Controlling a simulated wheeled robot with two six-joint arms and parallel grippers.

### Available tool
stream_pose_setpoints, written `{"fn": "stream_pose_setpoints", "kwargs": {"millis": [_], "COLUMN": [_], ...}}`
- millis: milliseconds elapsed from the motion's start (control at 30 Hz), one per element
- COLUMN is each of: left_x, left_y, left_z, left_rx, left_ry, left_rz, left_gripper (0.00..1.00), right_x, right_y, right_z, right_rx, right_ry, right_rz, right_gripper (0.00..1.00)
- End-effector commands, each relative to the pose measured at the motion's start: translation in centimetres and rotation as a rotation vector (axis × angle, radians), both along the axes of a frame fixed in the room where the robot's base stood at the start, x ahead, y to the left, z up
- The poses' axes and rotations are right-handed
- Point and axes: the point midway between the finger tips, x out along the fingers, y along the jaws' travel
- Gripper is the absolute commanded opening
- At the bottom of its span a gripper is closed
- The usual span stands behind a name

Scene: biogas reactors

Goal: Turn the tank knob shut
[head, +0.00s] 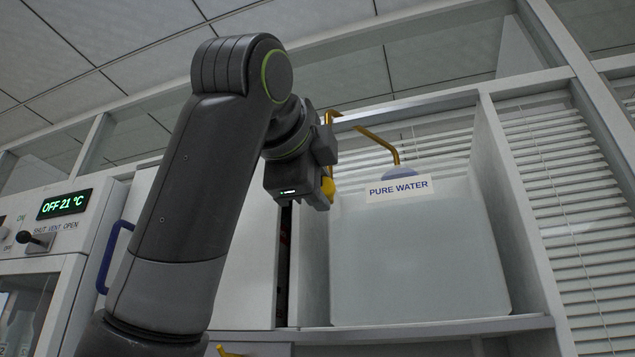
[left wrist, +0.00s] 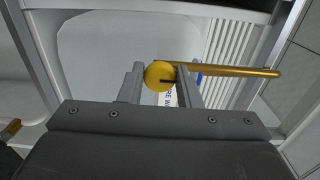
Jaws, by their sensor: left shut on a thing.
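The tank (head: 420,255) is a large pale translucent container on a shelf, labelled PURE WATER (head: 398,189). A yellow pipe (head: 378,142) rises from its top. The yellow round knob (head: 328,188) shows beside my left gripper (head: 326,168) in the head view, partly hidden by it. In the left wrist view the knob (left wrist: 159,76) sits between the two fingers of my left gripper (left wrist: 160,84), which is shut on it. A dark slot marks the knob's face. The yellow pipe (left wrist: 235,71) runs to the right behind it. My right gripper is out of view.
A white oven-like unit at the left has a display reading OFF 21 °C (head: 64,204), a black lever (head: 35,240) and a blue handle (head: 113,257). White shelf posts (head: 520,205) frame the tank. Window blinds (head: 570,200) are behind.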

Motion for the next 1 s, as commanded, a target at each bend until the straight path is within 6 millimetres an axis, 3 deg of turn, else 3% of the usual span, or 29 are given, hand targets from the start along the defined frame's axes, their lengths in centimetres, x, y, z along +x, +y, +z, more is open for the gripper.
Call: {"fn": "stream_pose_setpoints", "kwargs": {"millis": [200, 233, 367, 767, 1000], "left_x": [0.0, 0.0, 0.0, -0.7, -5.2], "left_y": [-0.1, -0.1, -0.1, 0.2, 1.7], "left_z": [-0.2, -0.2, -0.1, -0.2, -0.4], "left_rx": [0.003, 0.003, 0.002, 0.000, -0.001], "left_ry": [0.004, 0.004, 0.004, -0.001, -0.003], "left_rz": [-0.002, -0.002, -0.001, 0.000, 0.000], "left_gripper": [0.08, 0.33, 0.50, 0.52, 0.52], "right_x": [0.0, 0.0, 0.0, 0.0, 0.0], "right_y": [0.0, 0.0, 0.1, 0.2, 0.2], "right_z": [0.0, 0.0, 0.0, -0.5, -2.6], "right_rx": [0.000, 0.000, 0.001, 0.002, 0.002], "right_ry": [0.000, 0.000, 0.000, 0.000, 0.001], "right_rz": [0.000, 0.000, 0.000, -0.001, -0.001], "right_gripper": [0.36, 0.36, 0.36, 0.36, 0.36]}}
